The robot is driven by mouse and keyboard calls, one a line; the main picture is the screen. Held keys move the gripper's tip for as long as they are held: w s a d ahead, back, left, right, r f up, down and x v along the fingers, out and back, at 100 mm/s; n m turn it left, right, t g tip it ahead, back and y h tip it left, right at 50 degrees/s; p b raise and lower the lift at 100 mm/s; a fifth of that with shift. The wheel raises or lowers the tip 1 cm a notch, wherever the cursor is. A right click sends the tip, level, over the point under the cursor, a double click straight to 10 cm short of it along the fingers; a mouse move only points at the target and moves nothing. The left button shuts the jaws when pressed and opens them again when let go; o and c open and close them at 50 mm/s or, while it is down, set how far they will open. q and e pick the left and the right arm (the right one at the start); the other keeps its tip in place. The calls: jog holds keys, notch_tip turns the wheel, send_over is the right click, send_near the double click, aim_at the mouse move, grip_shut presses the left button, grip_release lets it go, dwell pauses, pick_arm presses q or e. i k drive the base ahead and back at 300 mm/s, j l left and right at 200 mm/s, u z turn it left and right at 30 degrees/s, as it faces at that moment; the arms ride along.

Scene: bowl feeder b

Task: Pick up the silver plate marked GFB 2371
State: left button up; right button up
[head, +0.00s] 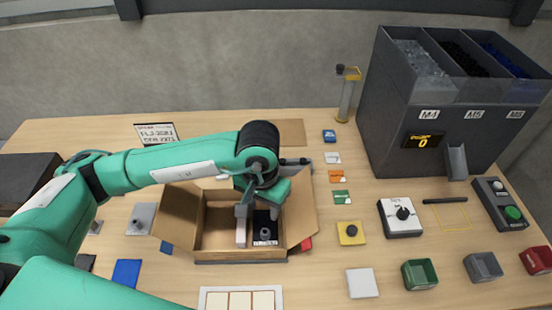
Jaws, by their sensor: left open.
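A silver-grey plate (141,219) with a small knob lies on the table left of an open cardboard box (200,255); any marking on it is too small to read. Another small grey piece (95,228) shows farther left, partly behind my arm. Inside the box, at its right, is a black plate (265,218) with a grey knob and a white label I cannot read. My left gripper (257,218) points down into the box, open, with its fingers near the black plate; I cannot tell whether they touch it. My right gripper is not in view.
A written card (157,134) stands at the back left; its lower line looks like GFB 2371. Blue plates (127,272) lie front left. A dark three-bin feeder (400,125) stands back right. Switch boxes (401,218) and small trays (420,274) occupy the right.

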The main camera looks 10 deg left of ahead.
aim_at(140, 221)
jog(key=k+l, duration=0.2)
jog(key=k, duration=0.3)
jog(key=k+l, duration=0.2)
jog(key=k, duration=0.25)
jog(key=k+l, duration=0.2)
jog(key=k, duration=0.3)
